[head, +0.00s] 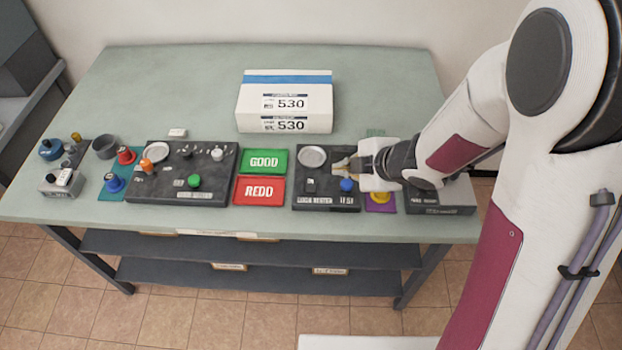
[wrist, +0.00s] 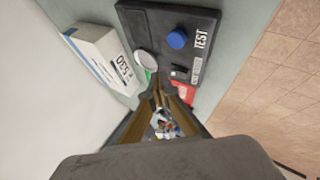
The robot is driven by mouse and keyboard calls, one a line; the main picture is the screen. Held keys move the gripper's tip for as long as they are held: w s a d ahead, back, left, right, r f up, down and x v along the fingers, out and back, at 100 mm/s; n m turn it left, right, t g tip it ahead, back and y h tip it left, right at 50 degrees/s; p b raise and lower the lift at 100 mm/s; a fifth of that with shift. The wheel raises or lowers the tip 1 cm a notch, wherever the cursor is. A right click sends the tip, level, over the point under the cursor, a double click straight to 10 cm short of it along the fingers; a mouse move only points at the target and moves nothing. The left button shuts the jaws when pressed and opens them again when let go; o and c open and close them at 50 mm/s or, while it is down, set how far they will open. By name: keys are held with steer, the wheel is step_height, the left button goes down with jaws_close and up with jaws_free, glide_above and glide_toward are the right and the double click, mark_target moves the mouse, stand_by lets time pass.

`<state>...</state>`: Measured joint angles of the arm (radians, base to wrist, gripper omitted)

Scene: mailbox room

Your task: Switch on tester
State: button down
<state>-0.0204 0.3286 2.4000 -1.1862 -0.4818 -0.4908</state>
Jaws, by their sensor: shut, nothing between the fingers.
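The switch's setting is too small to tell. My gripper (head: 343,164) is shut and empty over the panel, behind the blue knob. I cannot tell if it touches the panel. The arm hides the panel's back right.
A second dark panel (head: 160,190) with several knobs is further left. A white box (head: 285,102) marked 530 stands behind. The table (head: 180,85) is clear at back left.

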mark_target(314, 185)
steer(key=s+a+r+n+y, duration=0.2)
steer(key=a+r+n+y, duration=0.1)
steer(key=a, duration=0.3)
steer(key=shift+a+r+n+g+y, duration=0.2)
steer(key=shift+r+n+g+y, duration=0.1)
steer(key=shift+r+n, duration=0.25)
steer(key=shift+w+f, duration=0.1)
steer(key=shift+f, duration=0.05)
steer(key=shift+w+f, duration=0.45)
steer(key=shift+f, duration=0.9)
steer(key=shift+w+f, duration=0.45)
steer(key=shift+f, duration=0.95)
steer(key=shift+w+f, duration=0.45)
steer(key=shift+f, duration=0.9)
steer(key=shift+w+f, duration=0.25)
steer(key=shift+f, duration=0.45)
steer(key=shift+r, duration=0.15)
steer(key=shift+s+r, duration=0.25)
steer(key=shift+r, duration=0.3)
steer(key=shift+r, duration=0.1)
steer(key=shift+s+r, duration=0.25)
steer(key=shift+r, duration=0.5)
steer(key=shift+s+r, duration=0.3)
steer(key=shift+r, duration=0.5)
steer(key=shift+s+r, duration=0.25)
steer(key=shift+r, duration=0.5)
